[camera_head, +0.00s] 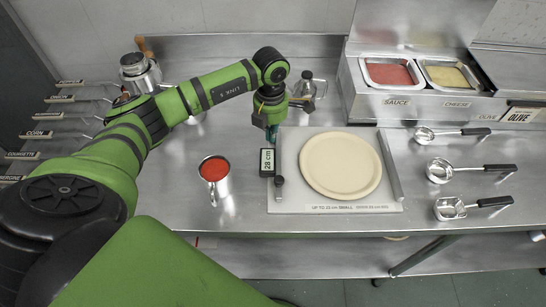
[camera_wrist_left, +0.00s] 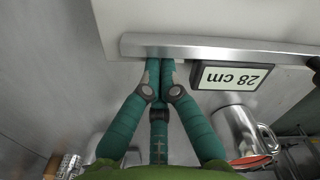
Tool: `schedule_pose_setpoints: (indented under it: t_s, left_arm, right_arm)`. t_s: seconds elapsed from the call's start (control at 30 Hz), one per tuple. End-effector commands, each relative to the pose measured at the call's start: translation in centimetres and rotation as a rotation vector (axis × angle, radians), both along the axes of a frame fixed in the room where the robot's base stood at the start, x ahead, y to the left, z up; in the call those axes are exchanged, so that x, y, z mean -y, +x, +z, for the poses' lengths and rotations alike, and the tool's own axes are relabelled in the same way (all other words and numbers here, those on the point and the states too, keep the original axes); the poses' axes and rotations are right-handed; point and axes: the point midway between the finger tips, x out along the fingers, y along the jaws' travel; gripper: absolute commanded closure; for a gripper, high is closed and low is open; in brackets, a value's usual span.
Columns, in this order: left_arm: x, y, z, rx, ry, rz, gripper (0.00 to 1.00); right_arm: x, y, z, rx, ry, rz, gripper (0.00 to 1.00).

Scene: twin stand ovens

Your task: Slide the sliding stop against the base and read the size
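The pale round base (camera_head: 340,165) lies on a light measuring board (camera_head: 290,203), close against the slanted metal fence (camera_head: 390,165) on the right. The sliding stop (camera_head: 278,150) is a metal bar at the board's left, with a visible gap between it and the base. A dark knob (camera_head: 279,182) sits at its near end. The display (camera_head: 267,162) beside it reads 28 cm. My left gripper (camera_head: 272,132) is at the stop's far end. In the left wrist view its green fingers (camera_wrist_left: 160,62) are together, tips at the outer side of the bar (camera_wrist_left: 230,46); contact is hard to tell.
A metal mug of red sauce (camera_head: 214,172) stands left of the board. Sauce (camera_head: 388,74) and cheese (camera_head: 450,78) pans are at the back right. Several ladles (camera_head: 440,170) lie at right. A board label (camera_head: 352,208) reads up to 23 cm small, the rest being hard to read.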

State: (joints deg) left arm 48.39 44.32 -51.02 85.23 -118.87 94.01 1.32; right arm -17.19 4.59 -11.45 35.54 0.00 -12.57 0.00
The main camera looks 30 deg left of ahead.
Motion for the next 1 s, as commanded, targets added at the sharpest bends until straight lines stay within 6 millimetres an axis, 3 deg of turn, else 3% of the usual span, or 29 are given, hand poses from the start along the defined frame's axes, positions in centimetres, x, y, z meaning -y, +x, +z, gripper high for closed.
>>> schedule_pose_setpoints:
  t_s: [1.0]
  left_arm:
    - [3.5, 2.2, 0.0, 0.001, 0.0, 0.0, 1.0]
  right_arm:
    - [0.0, 0.0, -1.5, 0.0, 0.0, 0.0, 0.6]
